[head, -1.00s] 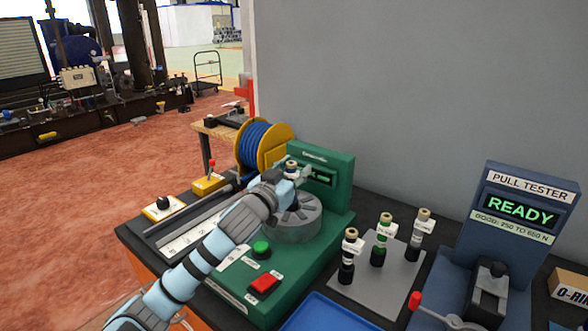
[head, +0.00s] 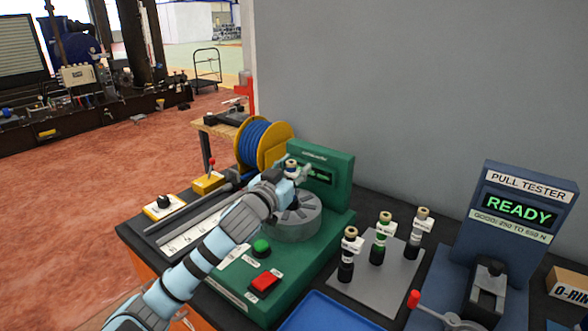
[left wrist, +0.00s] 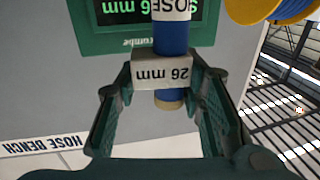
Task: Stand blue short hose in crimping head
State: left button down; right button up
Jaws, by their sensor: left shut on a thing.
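The blue short hose (left wrist: 171,42) is upright between the fingertips of my left gripper (left wrist: 165,75). It carries a white "26 mm" label (left wrist: 160,74) and a brass-coloured end (left wrist: 168,99). In the head view my left gripper (head: 294,177) is shut on the hose, whose brass end (head: 291,164) shows above the fingers. The grey crimping head (head: 291,222) of the green crimper is directly below. My gripper hides the hose's lower end, so I cannot tell whether it touches or enters the head. My right gripper is not in view.
The green crimper's screen panel (head: 327,178) stands close behind my gripper. Several labelled hose assemblies stand on a grey plate (head: 388,278) to the right. The blue pull tester (head: 515,265) is farther right. A blue hose reel (head: 262,146) stands behind left.

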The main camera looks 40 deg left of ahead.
pick_arm(q)
jog(key=shift+f+b, duration=0.3)
jog(key=shift+f, duration=0.15)
jog(key=c, duration=1.3)
grip_release()
jog(key=shift+s+f, duration=0.1)
jog(key=shift+s, duration=0.15)
jog(key=p+v, duration=0.3)
jog(key=v, duration=0.7)
jog(key=shift+s+d, duration=0.15)
jog(key=shift+s, duration=0.15)
